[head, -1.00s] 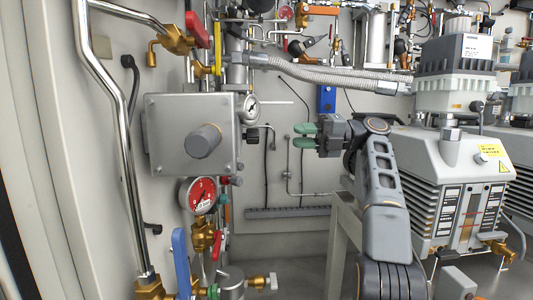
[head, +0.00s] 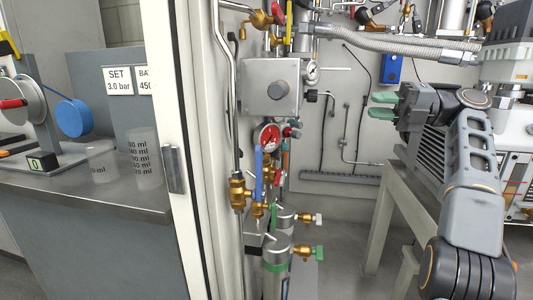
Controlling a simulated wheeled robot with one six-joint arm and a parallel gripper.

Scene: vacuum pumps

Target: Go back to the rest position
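My gripper (head: 384,105) is at the right of the head view, at the end of my grey arm. Its two green fingertips point left and stand apart, with a gap between them. Nothing shows between the fingers. The gripper is in free air in front of the pale back wall, to the right of the grey box with the round knob (head: 278,90). It looks apart from everything around it.
A vacuum pump (head: 515,145) stands behind my arm at right, and a pale frame table (head: 385,215) below it. At left are a door edge (head: 188,200) and a counter (head: 100,193) with beakers (head: 143,158).

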